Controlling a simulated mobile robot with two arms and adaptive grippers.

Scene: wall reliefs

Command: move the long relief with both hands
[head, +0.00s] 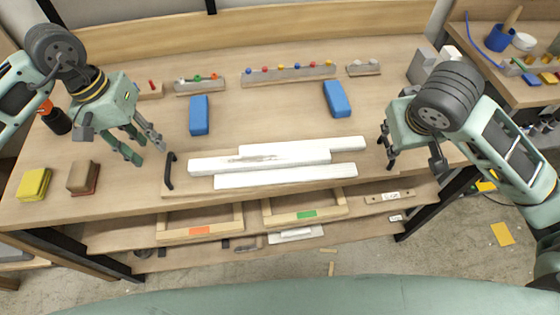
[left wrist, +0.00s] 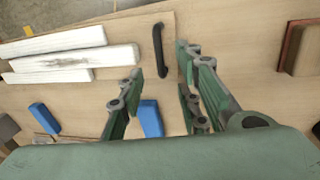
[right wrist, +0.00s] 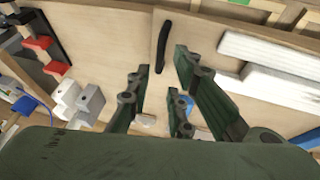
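The long relief (head: 195,187) is a tan board with several white strips (head: 275,160) on it, lying flat on the workbench. Its black left handle (head: 168,170) also shows in the left wrist view (left wrist: 159,48). The black right handle shows in the right wrist view (right wrist: 164,45); in the head view my right gripper largely hides it. My left gripper (head: 147,150) is open and empty, above and just beside the left handle. My right gripper (head: 389,155) is open and empty at the right end.
Two blue blocks (head: 199,115) (head: 337,99) and racks with coloured knobs (head: 288,73) lie behind the relief. A yellow block (head: 34,184) and a brown block (head: 83,177) lie at left. Wooden frames (head: 200,223) sit on a lower shelf. Bench between blue blocks is clear.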

